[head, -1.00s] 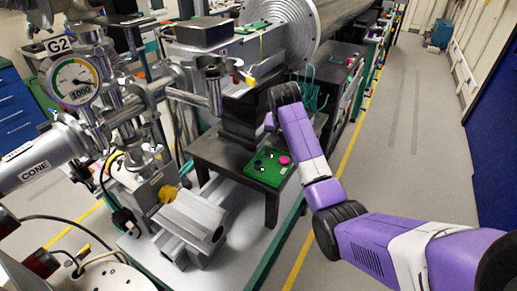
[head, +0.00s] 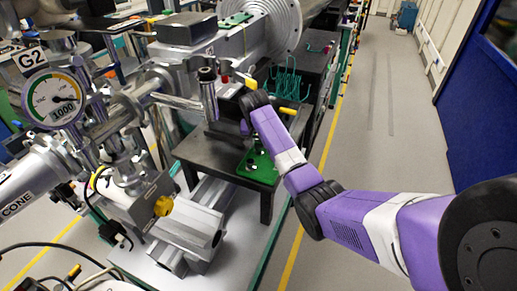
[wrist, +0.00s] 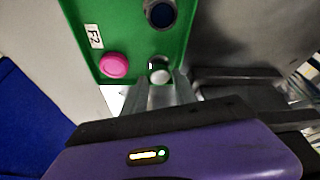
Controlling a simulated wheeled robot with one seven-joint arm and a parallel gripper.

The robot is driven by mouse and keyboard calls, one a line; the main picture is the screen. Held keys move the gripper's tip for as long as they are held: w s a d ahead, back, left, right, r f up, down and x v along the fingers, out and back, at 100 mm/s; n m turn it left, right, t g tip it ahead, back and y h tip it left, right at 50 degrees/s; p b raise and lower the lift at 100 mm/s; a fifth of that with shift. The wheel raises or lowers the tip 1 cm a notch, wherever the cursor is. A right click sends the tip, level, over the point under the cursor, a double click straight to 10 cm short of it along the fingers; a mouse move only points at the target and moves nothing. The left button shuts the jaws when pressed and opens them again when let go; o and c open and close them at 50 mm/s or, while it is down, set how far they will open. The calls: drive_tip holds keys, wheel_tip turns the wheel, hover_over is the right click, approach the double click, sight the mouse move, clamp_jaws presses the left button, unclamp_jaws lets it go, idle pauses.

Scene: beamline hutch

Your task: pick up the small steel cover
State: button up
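The small steel cover (wrist: 159,74) is a round silvery piece with a dark shadowed side, on the green tray (wrist: 130,25) near its lower edge in the wrist view. My gripper (wrist: 163,80) has its two fingertips apart, one on each side of the cover's near edge. Whether they touch it cannot be told. A pink cap (wrist: 113,65) lies left of the cover and a dark blue cap (wrist: 161,14) beyond it. In the head view the tray (head: 266,174) is partly hidden behind my arm, and the cover cannot be made out clearly.
The tray sits on a dark bench (head: 205,152). A steel post (head: 208,92) stands close to the left of my arm. The vacuum gauge (head: 54,98) and cone pipe (head: 35,178) are at left. The grey floor (head: 370,150) at right is clear, up to a blue panel (head: 480,110).

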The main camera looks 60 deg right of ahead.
sight(259, 146)
drive_tip(key=shift+w+d+f, duration=0.15)
drive_tip(key=shift+d+f, duration=0.15)
drive_tip(key=shift+f, duration=0.35)
drive_tip(key=shift+c, duration=0.4)
clamp_jaws()
drive_tip(key=shift+r, duration=0.1)
wheel_tip(259, 146, up, 20)
drive_tip(key=b, duration=0.1)
drive_tip(key=shift+b, duration=0.35)
